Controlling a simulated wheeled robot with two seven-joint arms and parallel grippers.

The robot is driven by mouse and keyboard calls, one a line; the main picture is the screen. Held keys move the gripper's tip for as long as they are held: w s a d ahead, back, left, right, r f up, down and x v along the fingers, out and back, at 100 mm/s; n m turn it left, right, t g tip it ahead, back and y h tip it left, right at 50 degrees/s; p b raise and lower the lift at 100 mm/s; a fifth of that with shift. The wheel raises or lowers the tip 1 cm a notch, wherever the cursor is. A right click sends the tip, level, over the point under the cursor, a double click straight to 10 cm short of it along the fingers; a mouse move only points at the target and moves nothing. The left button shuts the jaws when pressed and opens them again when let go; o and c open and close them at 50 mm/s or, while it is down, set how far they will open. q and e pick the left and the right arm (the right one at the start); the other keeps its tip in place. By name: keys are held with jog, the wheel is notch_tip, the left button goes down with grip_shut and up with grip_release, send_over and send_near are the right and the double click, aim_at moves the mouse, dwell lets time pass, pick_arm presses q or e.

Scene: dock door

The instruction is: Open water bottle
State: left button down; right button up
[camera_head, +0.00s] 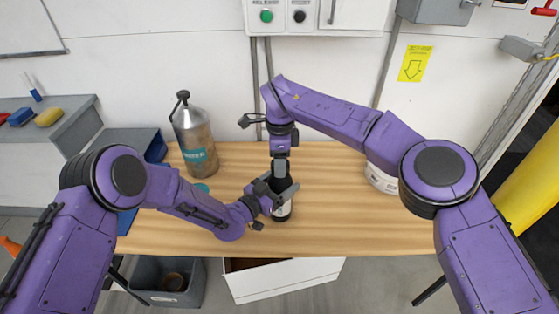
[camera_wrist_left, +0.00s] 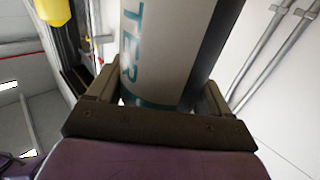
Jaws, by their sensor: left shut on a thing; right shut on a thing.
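A small bottle (camera_head: 281,211) with a dark upper part and a pale label stands upright near the table's front edge. My left gripper (camera_head: 272,192) reaches in from the left and is shut around its body. In the left wrist view the bottle (camera_wrist_left: 165,50) is grey with teal letters reading "TER", between the two fingers. My right gripper (camera_head: 281,172) points down from above and is shut at the bottle's top. The cap is hidden by the gripper, so I cannot tell whether it is still seated.
A large grey bottle (camera_head: 194,134) with a teal label stands at the back left of the wooden table (camera_head: 340,225). A white container (camera_head: 380,179) is partly behind my right arm. A grey bin (camera_head: 190,297) and white box (camera_head: 285,280) sit below the front edge.

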jog(key=shift+r, duration=0.1)
dwell(0.3)
jog(key=shift+r, duration=1)
jog(key=shift+r, duration=2)
pick_arm(q)
grip_release()
